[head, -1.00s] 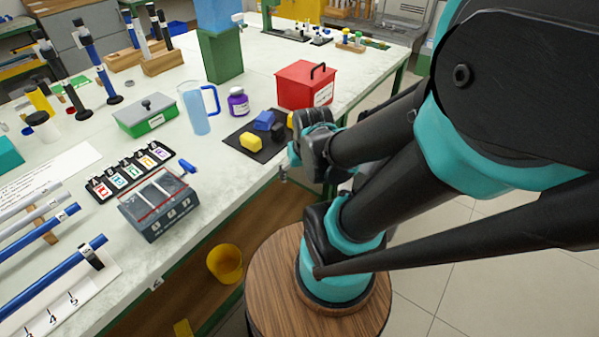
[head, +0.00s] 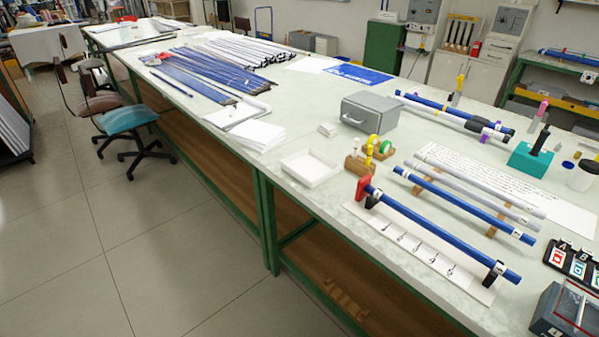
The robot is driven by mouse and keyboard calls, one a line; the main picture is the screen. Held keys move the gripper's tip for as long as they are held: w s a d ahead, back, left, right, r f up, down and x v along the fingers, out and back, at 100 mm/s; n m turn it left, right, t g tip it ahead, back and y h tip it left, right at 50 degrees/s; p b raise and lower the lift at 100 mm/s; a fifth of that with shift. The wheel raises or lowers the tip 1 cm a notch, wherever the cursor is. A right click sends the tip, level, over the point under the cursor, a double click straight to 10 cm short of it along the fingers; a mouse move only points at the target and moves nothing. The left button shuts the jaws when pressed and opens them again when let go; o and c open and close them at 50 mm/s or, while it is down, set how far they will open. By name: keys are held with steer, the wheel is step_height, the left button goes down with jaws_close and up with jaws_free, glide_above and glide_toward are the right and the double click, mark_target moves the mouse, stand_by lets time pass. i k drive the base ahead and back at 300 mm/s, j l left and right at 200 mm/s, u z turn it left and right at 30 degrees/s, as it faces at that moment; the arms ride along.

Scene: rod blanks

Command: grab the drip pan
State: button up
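A shallow white open tray (head: 309,178), which looks like the drip pan, sits on the workbench near its front edge in the head view. It looks empty and lies flat. It stands left of a small wooden holder (head: 360,164) with yellow and green rolls and in front of a grey metal box (head: 369,113). My gripper and arm do not show in the head view now.
A paper stack (head: 254,136) lies left of the tray. A blue rod (head: 440,232) on a numbered white board lies to the right, with more rods (head: 465,205) behind. A teal office chair (head: 124,118) stands by the bench. The floor (head: 170,250) in front is clear.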

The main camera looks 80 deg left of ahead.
mark_target(309, 166)
steer(key=u, duration=0.4)
steer(key=l+u, duration=0.15)
steer(key=u, duration=0.25)
steer(key=k+u, duration=0.1)
steer(key=u, duration=1.5)
steer(key=i+u, duration=0.25)
steer(key=u, duration=0.15)
